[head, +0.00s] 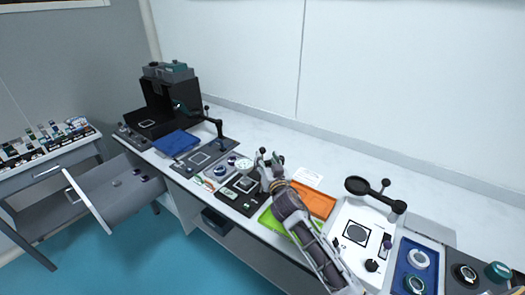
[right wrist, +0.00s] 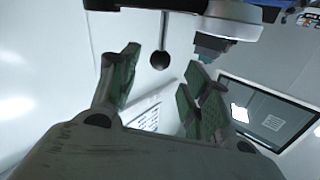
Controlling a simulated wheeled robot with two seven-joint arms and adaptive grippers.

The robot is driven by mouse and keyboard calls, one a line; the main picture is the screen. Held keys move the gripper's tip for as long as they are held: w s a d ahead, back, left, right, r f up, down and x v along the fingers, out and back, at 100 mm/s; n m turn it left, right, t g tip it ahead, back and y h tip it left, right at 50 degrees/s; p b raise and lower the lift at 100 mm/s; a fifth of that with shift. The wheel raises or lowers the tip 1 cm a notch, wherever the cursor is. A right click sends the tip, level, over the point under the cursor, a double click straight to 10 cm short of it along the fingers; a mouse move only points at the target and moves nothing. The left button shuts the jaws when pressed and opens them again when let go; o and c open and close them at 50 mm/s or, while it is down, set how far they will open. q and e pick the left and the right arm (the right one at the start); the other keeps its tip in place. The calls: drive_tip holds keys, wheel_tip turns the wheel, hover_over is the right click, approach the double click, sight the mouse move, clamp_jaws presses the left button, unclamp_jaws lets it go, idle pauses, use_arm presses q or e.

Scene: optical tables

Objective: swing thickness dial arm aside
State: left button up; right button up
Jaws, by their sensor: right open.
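My right gripper (head: 268,160) is over the bench at the black gauge base (head: 242,186) with a pale square outline on it. In the right wrist view the gripper's green-padded fingers (right wrist: 160,90) are apart with nothing between them. A dark ball knob on a rod (right wrist: 160,59) hangs just beyond the gap between the fingers, not gripped. A round grey and white dial housing (right wrist: 232,26) with a teal-grey stem is to the right of the knob. In the head view the gripper hides most of the dial arm. My left gripper is not in view.
An orange tray (head: 314,200) and a green mat (head: 284,232) lie beside my right arm. A white plate device (head: 345,215) with a black ring arm (head: 358,186) is to the right, beside a blue tray (head: 404,257). Another black arm stand (head: 219,129) is to the left.

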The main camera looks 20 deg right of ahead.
sight(264, 153)
drive_tip(key=shift+w+d, duration=0.15)
drive_tip(key=shift+w, duration=3.05)
clamp_jaws()
